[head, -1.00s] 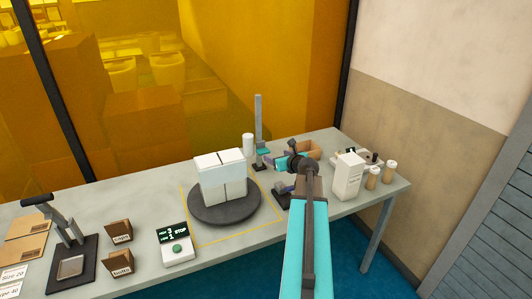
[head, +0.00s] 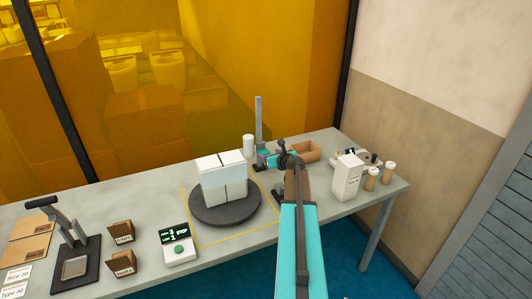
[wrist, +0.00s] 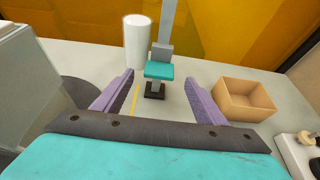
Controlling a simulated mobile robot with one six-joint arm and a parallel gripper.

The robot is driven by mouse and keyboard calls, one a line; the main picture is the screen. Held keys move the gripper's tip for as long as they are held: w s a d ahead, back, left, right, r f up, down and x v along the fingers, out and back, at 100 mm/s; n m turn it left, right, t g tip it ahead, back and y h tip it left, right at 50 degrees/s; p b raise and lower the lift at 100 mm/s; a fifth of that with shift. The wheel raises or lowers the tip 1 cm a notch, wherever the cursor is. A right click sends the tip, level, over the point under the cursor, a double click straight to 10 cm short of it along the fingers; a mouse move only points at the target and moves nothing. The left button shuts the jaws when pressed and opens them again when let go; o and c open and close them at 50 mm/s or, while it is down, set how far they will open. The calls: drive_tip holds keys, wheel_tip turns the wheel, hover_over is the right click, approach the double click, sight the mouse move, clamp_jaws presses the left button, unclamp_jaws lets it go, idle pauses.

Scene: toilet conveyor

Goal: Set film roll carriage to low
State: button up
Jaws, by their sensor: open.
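The film roll carriage (wrist: 159,70) is a teal block with a grey part on a grey upright mast (head: 259,120). In the wrist view it sits a short way above the mast's black foot (wrist: 154,90). The white film roll (wrist: 137,42) stands upright just left of the carriage; it also shows in the head view (head: 248,145). My gripper (wrist: 161,77) is open, its two purple fingers apart with the carriage between them in the picture, further off. I cannot tell whether a finger touches it.
White boxes (head: 221,177) stand on a dark turntable (head: 235,215) left of my gripper. An open cardboard box (wrist: 244,100) stands to the right. A white carton (head: 347,177) and small jars (head: 371,178) are further right. An amber window is behind.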

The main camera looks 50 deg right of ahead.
sight(264, 152)
drive_tip(key=shift+p+x, duration=0.65)
drive_tip(key=shift+x, duration=1.75)
drive_tip(key=shift+a, duration=0.1)
drive_tip(key=shift+c, duration=0.2)
